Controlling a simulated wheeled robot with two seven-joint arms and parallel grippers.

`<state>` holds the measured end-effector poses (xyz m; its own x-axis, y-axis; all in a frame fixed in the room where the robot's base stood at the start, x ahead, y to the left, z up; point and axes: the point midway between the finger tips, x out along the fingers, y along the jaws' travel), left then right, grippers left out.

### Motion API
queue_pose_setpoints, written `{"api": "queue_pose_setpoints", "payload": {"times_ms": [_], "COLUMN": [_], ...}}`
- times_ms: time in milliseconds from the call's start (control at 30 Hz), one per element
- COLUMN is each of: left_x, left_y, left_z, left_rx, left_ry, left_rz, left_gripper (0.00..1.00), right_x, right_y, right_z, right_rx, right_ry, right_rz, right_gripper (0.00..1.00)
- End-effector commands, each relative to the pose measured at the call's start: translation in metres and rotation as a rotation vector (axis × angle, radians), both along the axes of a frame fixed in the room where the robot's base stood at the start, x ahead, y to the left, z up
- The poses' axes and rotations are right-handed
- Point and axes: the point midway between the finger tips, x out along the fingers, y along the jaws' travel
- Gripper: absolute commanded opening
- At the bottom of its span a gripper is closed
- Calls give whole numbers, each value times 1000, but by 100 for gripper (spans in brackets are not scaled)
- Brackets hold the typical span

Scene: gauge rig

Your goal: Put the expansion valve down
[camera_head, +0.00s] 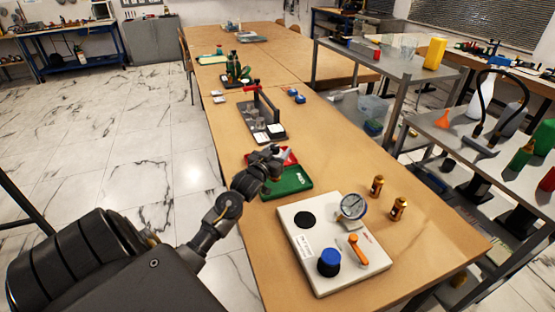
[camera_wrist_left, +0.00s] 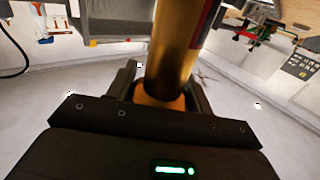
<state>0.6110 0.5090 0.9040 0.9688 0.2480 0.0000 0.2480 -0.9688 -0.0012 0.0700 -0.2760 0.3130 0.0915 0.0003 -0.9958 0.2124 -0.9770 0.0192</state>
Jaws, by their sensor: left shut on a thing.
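My left gripper (camera_head: 268,160) is above the green tray (camera_head: 288,183) and the red tray (camera_head: 284,156) on the table. In the left wrist view it is shut on a brass cylinder with a dark red band, the expansion valve (camera_wrist_left: 178,55), which stands out from between the fingers. In the head view I cannot make out the held valve clearly; the gripper hides it. I cannot tell if it touches a tray. My right gripper is not in view.
A white gauge panel (camera_head: 318,268) with a round gauge (camera_head: 352,206), blue knob (camera_head: 329,262) and orange lever (camera_head: 357,249) lies near the front. Two brass cylinders (camera_head: 377,186) (camera_head: 398,208) stand right of it. A dark tray with a red-handled stand (camera_head: 256,98) is behind. Bare tabletop (camera_head: 330,140) lies between.

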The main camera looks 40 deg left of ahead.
Motion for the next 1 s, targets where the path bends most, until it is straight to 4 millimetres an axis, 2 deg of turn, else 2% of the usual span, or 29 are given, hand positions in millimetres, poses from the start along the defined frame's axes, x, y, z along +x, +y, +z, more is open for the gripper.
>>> {"api": "queue_pose_setpoints", "payload": {"times_ms": [300,667,700,867,1000], "left_x": [4,4,3,3,3], "left_y": [3,3,2,2,2], "left_z": [-34,-38,-39,-39,-38], "left_rx": [1,1,1,1,1], "left_ry": [0,-1,1,1,1], "left_rz": [0,0,0,0,0], "left_gripper": [16,16,52,73,73], "right_x": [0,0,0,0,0], "right_y": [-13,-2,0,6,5], "right_z": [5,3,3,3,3], "right_rx": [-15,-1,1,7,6], "right_ry": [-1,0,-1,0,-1], "right_rz": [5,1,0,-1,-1], "right_gripper": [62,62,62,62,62]}}
